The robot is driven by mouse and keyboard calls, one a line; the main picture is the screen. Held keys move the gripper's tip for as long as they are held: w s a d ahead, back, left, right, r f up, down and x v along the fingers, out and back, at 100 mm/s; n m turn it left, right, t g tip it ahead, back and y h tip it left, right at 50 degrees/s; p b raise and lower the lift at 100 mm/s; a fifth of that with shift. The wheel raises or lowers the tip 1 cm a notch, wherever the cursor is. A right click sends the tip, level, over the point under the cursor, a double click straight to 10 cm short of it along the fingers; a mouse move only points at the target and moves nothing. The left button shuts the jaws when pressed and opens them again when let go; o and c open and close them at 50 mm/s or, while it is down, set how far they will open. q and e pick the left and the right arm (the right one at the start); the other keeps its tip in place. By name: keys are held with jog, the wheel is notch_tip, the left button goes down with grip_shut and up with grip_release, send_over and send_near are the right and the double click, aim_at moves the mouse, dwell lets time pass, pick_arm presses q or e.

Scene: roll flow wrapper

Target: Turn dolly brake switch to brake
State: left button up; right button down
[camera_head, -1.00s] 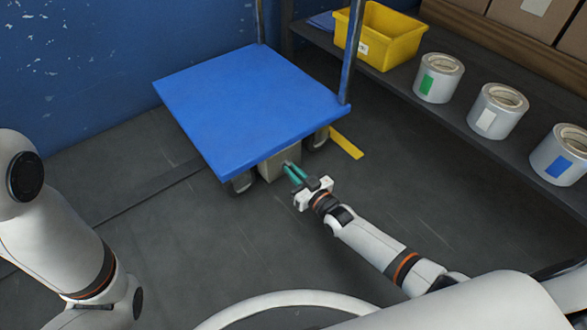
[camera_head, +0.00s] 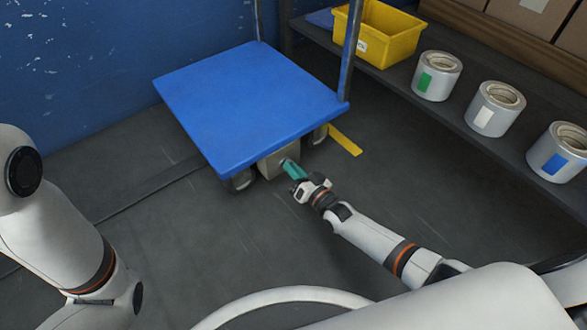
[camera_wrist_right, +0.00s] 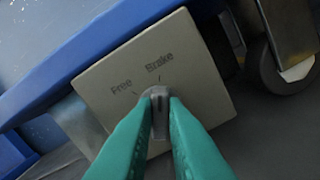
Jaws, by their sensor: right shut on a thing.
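The blue dolly (camera_head: 245,105) stands on the dark floor. A beige switch box (camera_head: 268,167) sits under its near edge, and its panel fills the middle of the right wrist view (camera_wrist_right: 205,100). The panel reads "Free" on the left and "Brake" on the right, each with a short mark. The grey switch knob (camera_wrist_right: 159,104) points up in the wrist view, in line with the "Brake" mark. My right gripper (camera_head: 286,166) has its teal fingers shut on the knob, one on each side. My left arm shows at the left of the head view, but its gripper does not.
A dolly wheel (camera_wrist_right: 283,68) is close to the box's right. A yellow floor strip (camera_head: 344,140) lies right of the dolly. A shelf holds a yellow bin (camera_head: 385,42) and several tape rolls (camera_head: 495,108). The floor in front of the dolly is clear.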

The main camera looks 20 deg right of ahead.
jog(key=shift+f, duration=0.1)
jog(key=c, duration=1.5)
grip_release()
jog(key=shift+o, duration=0.2)
jog(key=p+v, duration=0.7)
jog(key=v, duration=0.5)
